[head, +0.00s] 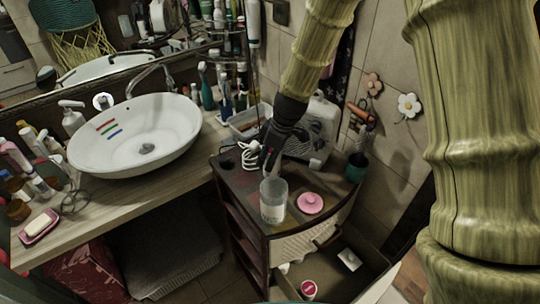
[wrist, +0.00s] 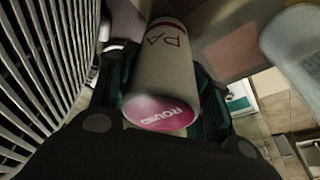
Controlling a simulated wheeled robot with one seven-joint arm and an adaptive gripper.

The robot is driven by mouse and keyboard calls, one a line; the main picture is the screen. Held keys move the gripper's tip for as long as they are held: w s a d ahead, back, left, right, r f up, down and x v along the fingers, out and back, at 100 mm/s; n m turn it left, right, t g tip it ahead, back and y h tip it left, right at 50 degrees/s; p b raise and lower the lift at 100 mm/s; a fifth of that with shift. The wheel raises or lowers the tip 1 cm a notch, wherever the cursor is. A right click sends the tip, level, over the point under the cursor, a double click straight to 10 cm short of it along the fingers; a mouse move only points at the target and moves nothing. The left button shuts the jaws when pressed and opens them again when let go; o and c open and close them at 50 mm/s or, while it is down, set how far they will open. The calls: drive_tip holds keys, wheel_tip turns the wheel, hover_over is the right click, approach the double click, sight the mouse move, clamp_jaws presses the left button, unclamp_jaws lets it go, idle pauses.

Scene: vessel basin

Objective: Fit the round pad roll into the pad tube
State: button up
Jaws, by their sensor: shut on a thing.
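My gripper (wrist: 165,92) is shut on a pale round pad roll (wrist: 163,62) with dark lettering, a red band and a pink end marked ROUND. In the head view my gripper (head: 268,158) is above the cabinet top, just behind the clear pad tube (head: 273,200); the roll is hard to make out there. The tube stands upright and looks open at its top. It also shows at the upper right in the wrist view (wrist: 297,45), apart from the roll. A pink round lid (head: 310,203) lies to its right.
A heater (head: 316,128) stands close behind my gripper; its grille (wrist: 35,70) fills the left of the wrist view. A coiled white cable (head: 250,153) and a dark green cup (head: 356,167) are nearby. Below, the open drawer (head: 350,285) holds a red-labelled item (head: 309,289).

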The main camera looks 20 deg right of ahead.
drive_tip(key=shift+f, duration=0.2)
drive_tip(key=o, duration=1)
drive_tip(key=shift+r, duration=0.3)
